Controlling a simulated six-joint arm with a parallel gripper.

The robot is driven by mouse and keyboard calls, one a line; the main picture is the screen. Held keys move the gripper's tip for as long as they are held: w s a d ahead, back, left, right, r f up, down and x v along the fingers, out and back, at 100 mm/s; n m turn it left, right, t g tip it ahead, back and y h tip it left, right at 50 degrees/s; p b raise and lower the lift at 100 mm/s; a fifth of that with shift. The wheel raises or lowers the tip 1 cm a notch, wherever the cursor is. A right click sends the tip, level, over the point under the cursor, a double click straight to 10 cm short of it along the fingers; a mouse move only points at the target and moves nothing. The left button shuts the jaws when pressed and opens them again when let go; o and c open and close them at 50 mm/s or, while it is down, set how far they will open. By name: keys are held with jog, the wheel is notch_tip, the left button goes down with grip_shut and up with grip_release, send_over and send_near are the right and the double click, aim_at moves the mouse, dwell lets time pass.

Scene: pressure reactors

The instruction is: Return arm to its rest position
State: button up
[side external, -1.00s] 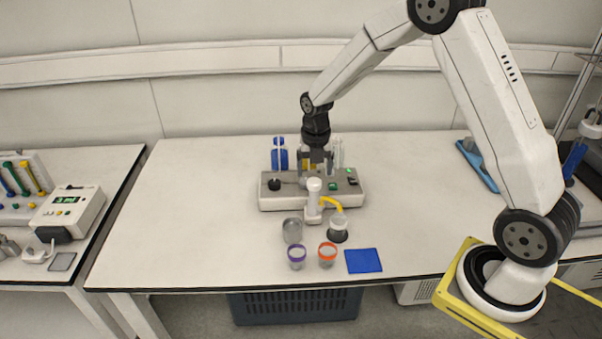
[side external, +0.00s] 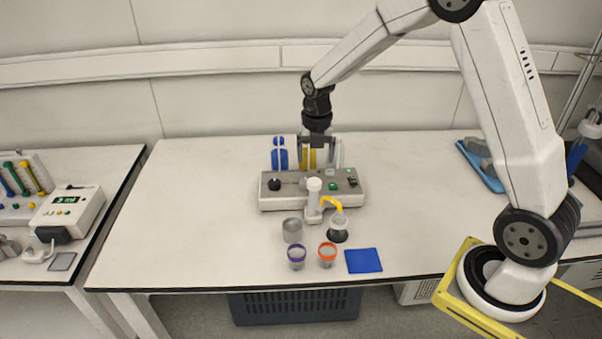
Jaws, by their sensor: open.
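My gripper (side external: 318,154) points straight down over the back of the pressure reactor station (side external: 309,189), with its fingers around the level of the bottles there. It is open. A blue bottle (side external: 280,156) stands just left of it, and a yellow part (side external: 309,158) shows between or behind the fingers; I cannot tell whether they touch it. My arm reaches in from the right, bent high above the table.
In front of the station stand a white column (side external: 314,199) with a yellow spout, a grey cup (side external: 292,230), a purple-rimmed cup (side external: 296,257), an orange-rimmed cup (side external: 327,255) and a blue mat (side external: 363,260). A blue tray (side external: 481,168) lies right. The table's left is clear.

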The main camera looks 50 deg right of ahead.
jog(key=shift+s+a+r+m, duration=0.15)
jog(key=shift+s+a+m, duration=0.25)
jog(key=shift+m, duration=0.5)
jog(key=s+a+m+t, duration=0.1)
jog(key=s+a+m, duration=0.2)
jog(key=s+m, duration=0.5)
jog(key=s+a+m+t, duration=0.1)
jog(key=s+a+m, duration=0.3)
jog(key=m, duration=1.2)
jog(key=s, duration=0.4)
jog(key=shift+m+t, duration=0.3)
jog(key=shift+m, duration=0.1)
